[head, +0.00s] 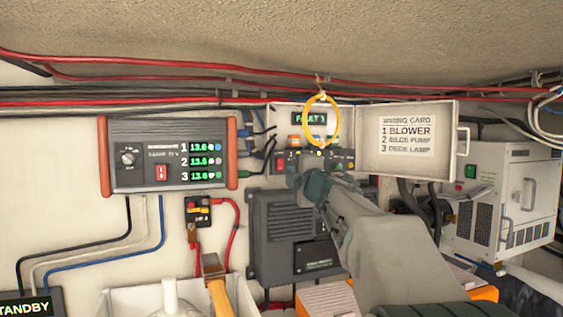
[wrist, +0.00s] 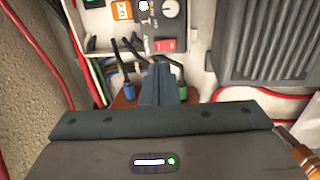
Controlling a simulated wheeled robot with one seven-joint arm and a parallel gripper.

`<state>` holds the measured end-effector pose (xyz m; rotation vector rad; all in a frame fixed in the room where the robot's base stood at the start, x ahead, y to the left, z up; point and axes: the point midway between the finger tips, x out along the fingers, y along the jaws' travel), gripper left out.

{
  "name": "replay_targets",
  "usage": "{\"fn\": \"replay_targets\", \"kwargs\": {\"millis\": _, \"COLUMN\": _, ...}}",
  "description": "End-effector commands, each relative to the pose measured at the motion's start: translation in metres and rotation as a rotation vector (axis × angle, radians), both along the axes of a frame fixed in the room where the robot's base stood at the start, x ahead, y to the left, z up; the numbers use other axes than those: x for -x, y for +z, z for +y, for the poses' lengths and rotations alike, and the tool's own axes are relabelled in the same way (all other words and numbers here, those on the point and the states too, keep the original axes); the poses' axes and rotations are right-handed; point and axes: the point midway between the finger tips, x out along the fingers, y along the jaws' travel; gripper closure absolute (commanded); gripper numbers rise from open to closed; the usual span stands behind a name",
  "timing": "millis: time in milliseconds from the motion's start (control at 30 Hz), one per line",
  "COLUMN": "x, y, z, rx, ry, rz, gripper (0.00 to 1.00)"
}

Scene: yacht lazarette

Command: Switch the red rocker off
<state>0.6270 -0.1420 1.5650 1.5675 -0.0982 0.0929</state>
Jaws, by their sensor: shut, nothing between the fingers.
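An open wall box (head: 340,115) at the centre holds a strip of controls and a lit display (head: 309,118) reading FAULT with a digit. A red rocker (head: 280,163) sits at the left end of that strip. In the wrist view a red rocker (wrist: 165,45) shows below a round knob (wrist: 171,8); its on or off position cannot be told. My gripper (head: 312,180) is in front of the box's lower edge, right of the rocker. Its fingers (wrist: 160,72) are shut and empty, just below the rocker in the wrist view; contact cannot be told.
A meter panel (head: 145,178) at left has its own red switch (head: 161,172). A yellow ring (head: 321,121) hangs before the box. The box door (head: 405,165) stands open to the right. A grey finned unit (head: 275,225) is below; red cables run nearby.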

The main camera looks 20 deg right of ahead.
Motion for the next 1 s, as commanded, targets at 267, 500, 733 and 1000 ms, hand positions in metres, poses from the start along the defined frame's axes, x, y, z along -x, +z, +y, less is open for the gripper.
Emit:
{"fn": "replay_targets", "kwargs": {"millis": 267, "x": -0.045, "y": 0.008, "z": 0.0, "rx": -0.001, "ry": 0.0, "rz": 0.001, "gripper": 1.0}}
{"fn": "replay_targets", "kwargs": {"millis": 500, "x": -0.066, "y": 0.009, "z": -0.001, "rx": -0.001, "ry": -0.001, "rz": 0.0, "gripper": 1.0}}
{"fn": "replay_targets", "kwargs": {"millis": 733, "x": -0.07, "y": 0.008, "z": -0.001, "rx": 0.0, "ry": -0.001, "rz": 0.0, "gripper": 1.0}}
{"fn": "replay_targets", "kwargs": {"millis": 1000, "x": -0.071, "y": 0.009, "z": 0.002, "rx": -0.001, "ry": 0.003, "rz": 0.0, "gripper": 1.0}}
